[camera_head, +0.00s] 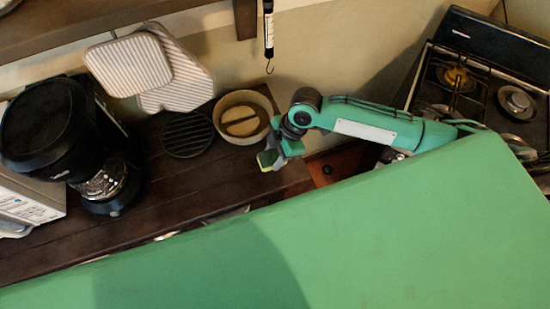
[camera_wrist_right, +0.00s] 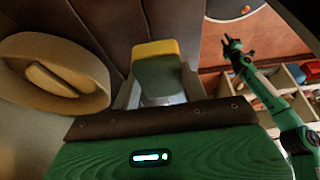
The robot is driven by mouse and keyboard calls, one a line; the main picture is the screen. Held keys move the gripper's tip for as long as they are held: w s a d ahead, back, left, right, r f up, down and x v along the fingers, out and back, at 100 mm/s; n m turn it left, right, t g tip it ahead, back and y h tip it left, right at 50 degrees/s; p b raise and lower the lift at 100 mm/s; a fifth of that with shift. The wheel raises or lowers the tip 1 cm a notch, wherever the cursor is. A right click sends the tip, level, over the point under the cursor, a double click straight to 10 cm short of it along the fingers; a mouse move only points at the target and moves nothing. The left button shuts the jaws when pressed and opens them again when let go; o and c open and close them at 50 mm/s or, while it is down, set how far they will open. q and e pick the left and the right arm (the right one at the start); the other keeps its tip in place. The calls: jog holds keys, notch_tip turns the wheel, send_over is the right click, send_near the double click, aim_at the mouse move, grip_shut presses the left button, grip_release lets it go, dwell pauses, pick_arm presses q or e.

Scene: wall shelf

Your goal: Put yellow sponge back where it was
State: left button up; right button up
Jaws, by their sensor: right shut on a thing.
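The sponge (camera_head: 267,159) is yellow with a grey-green side. It is between the fingers of my right gripper (camera_head: 281,153), which is shut on it above the right end of the dark wooden counter. In the right wrist view the sponge (camera_wrist_right: 156,48) shows its yellow edge at the far end, with the grey-green face nearer. The gripper hides part of it. My left gripper (camera_wrist_right: 232,43) shows small at the upper right of the right wrist view; its finger opening is too small to judge. It is not in the head view.
A tan bowl (camera_head: 243,128) with a tan object inside stands just left of my right gripper. A round black trivet (camera_head: 187,134) and a black coffee maker (camera_head: 62,135) are farther left. Striped pot holders (camera_head: 128,65) hang behind. A stove (camera_head: 480,90) is at right.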

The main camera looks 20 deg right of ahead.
jog(key=shift+f, duration=0.6)
notch_tip(320, 180, down, 3)
jog(key=shift+f+p, duration=0.1)
jog(key=shift+p, duration=0.35)
jog(key=shift+f, duration=0.15)
jog(key=shift+f, duration=0.1)
jog(key=o, duration=0.9)
